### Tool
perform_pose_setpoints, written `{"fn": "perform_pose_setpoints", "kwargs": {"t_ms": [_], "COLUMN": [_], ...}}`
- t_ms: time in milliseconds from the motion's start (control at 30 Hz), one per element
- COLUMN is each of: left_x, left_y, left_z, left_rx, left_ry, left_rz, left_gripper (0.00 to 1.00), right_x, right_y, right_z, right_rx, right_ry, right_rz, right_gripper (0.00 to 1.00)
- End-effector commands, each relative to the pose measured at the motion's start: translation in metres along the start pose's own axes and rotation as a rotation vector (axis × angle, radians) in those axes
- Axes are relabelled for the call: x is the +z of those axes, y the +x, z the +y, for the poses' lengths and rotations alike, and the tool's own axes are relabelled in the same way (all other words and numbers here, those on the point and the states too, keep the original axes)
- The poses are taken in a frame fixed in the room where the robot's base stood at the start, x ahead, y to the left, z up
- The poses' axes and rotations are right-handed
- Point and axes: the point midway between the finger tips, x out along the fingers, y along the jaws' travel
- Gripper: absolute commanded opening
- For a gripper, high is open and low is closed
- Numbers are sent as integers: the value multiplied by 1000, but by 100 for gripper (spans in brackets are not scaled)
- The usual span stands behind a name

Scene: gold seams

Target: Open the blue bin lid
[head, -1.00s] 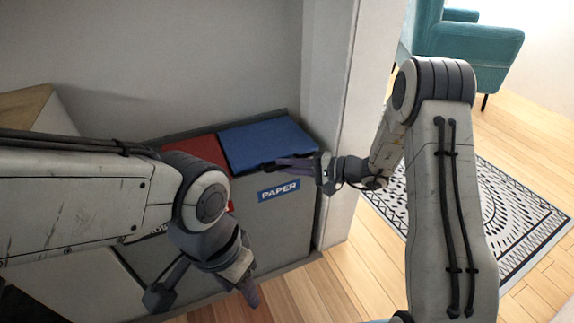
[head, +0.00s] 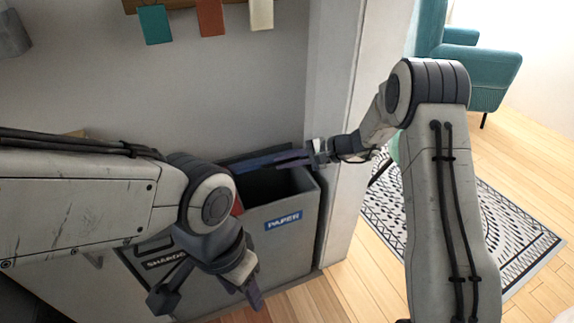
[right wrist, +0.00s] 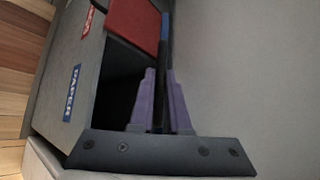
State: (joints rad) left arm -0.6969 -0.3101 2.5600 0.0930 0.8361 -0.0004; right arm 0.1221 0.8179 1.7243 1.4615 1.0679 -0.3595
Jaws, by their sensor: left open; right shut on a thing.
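The blue lid (head: 262,157) belongs to the grey bin (head: 280,250) with the blue PAPER label. It stands raised, seen nearly edge-on, and the bin's dark opening shows below it. In the right wrist view the lid (right wrist: 165,28) is a thin blue strip running between the fingers. My right gripper (head: 285,158) is shut on the lid, above the bin's opening. My left gripper (head: 208,298) is open and empty, low in front of the bins and away from the lid.
A red lid (right wrist: 135,22) lies shut on the neighbouring bin, mostly hidden by my left arm in the head view. A wall pillar (head: 338,90) stands right of the bin. Colored tags (head: 210,18) hang on the back wall. Floor at right holds a patterned rug (head: 490,220).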

Motion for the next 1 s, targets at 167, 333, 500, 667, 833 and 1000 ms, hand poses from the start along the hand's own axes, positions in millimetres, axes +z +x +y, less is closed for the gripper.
{"fn": "perform_pose_setpoints", "kwargs": {"t_ms": [167,333,500,667,833,1000], "left_x": [0,0,0,0,0,0], "left_y": [-1,-1,-1,-1,-1,-2], "left_z": [0,0,0,0,0,0], "left_rx": [0,0,0,0,0,0], "left_ry": [0,0,0,0,0,0], "left_rz": [0,0,0,0,0,0], "left_gripper": [50,50,50,50,50,50], "right_x": [0,-1,-1,0,0,-1], "right_y": [0,0,0,0,-1,-20], "right_z": [-3,-3,-3,-3,-3,-4], "right_rx": [-2,-2,-2,-2,-2,-4], "right_ry": [-1,-1,-1,-1,-1,-1], "right_rz": [2,2,3,2,2,4], "right_gripper": [0,0,45,45,45,45]}}
